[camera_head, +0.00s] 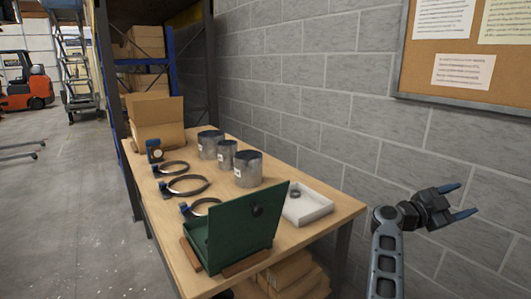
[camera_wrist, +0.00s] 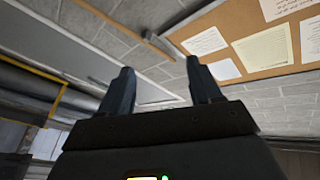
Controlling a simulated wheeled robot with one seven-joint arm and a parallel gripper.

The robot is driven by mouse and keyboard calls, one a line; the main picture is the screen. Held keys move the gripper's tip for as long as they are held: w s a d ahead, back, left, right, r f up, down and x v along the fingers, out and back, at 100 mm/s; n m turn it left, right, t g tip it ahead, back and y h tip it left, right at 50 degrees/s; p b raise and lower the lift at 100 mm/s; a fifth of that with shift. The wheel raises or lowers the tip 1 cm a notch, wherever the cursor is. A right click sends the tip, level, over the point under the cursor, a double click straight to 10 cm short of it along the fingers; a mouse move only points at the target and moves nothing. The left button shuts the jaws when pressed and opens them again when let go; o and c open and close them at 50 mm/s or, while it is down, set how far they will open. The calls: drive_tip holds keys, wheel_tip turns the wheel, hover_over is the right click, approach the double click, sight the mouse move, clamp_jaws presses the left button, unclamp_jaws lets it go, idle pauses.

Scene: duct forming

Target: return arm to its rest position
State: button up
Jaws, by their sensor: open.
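My gripper (camera_head: 466,201) is raised to the right of the table, in front of the grey block wall, in the head view. Its two fingers are spread apart with nothing between them. In the wrist view my gripper (camera_wrist: 162,88) also shows two separate dark fingers, pointing toward the upper wall and ceiling. My arm rises from the bottom edge of the head view and bends at the wrist. The gripper is apart from the table and everything on it.
A wooden table (camera_head: 335,207) holds a green case (camera_head: 240,232), several metal cylinders (camera_head: 248,169), ring clamps (camera_head: 184,186), a white tray (camera_head: 307,205) and a cardboard box (camera_head: 158,131). A cork board (camera_head: 500,80) hangs on the wall above my gripper. Open floor (camera_head: 70,210) lies at left.

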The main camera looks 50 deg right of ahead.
drive_tip(key=w+a+r+n+t+h, duration=0.5)
drive_tip(key=w+a+n+t+h, duration=0.3)
drive_tip(key=a+n+t+h, duration=0.4)
drive_tip(key=w+a+f+n+t+y, duration=0.3)
drive_tip(key=a+n+t+y, duration=0.4)
drive_tip(key=a+n+t, duration=0.3)
drive_tip(key=w+a+f+n+t+y, duration=0.3)
drive_tip(key=a+f+n+t+y, duration=0.1)
drive_tip(key=a+n+t+y, duration=0.6)
drive_tip(key=s+a+f+n+g+y, duration=0.1)
drive_tip(key=s+a+y, duration=0.4)
drive_tip(key=a, duration=0.6)
drive_tip(key=s+a+f+g+y, duration=0.2)
drive_tip(key=s+a, duration=0.6)
drive_tip(key=a, duration=0.4)
drive_tip(key=f+y, duration=0.1)
drive_tip(key=y, duration=0.1)
drive_tip(key=shift+a+f+n+y, duration=0.15)
drive_tip(key=shift+f+n+y, duration=0.15)
drive_tip(key=shift+n+y, duration=0.1)
drive_tip(key=shift+c, duration=0.4)
